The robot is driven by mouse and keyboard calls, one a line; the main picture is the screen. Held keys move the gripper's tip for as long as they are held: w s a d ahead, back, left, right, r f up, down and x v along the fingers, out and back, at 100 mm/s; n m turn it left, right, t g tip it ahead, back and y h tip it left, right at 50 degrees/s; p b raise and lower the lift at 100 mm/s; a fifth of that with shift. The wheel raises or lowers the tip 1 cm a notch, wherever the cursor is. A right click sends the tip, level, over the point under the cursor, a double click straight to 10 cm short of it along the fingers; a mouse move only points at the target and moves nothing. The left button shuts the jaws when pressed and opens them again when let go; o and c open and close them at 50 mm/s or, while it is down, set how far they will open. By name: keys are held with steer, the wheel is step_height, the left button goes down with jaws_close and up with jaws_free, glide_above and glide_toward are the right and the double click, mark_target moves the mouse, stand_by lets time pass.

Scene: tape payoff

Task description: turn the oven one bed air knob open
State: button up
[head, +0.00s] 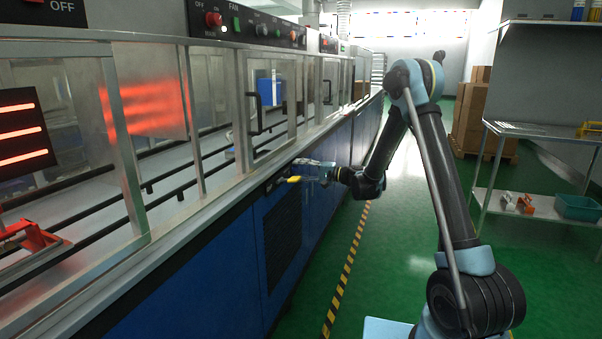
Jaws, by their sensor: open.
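My gripper (306,170) is small in the head view, at the front edge of the blue oven line (237,255), just below the metal ledge. It is open and points left, toward the oven's front face. A small yellow piece (293,179) shows at its lower fingertip. It may be the bed air knob or its lever, but I cannot tell for sure, nor whether the gripper touches it. A dark strip (272,184) lies on the blue face just left of it. No marking there is readable.
A framed glass door with a black handle (252,114) stands above the ledge (228,172). Fan switches (262,30) sit on the top panel. The green floor (392,250) is clear beside the yellow-black tape (348,268). A steel table (545,131) and stacked boxes (472,115) stand right.

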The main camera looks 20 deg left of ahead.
steer(key=d, duration=1.2)
steer(key=shift+s, duration=0.4)
steer(key=s+d+r+n+h, duration=0.15)
steer(key=s+d+h, duration=0.25)
steer(key=s+d, duration=0.4)
steer(key=s+d+r+h, duration=0.3)
steer(key=s+d+h, duration=0.1)
steer(key=s+d, duration=0.4)
steer(key=s+d+f+h, duration=0.3)
steer(key=s+d, duration=0.5)
steer(key=s+d+f+h, duration=0.3)
steer(key=s+d, duration=0.5)
steer(key=s, duration=0.1)
steer(key=s+d+f+h, duration=0.3)
steer(key=s+d+h, duration=0.1)
steer(key=s+d, duration=0.4)
steer(key=shift+s+d+f+t, duration=0.3)
steer(key=shift+d+f, duration=0.05)
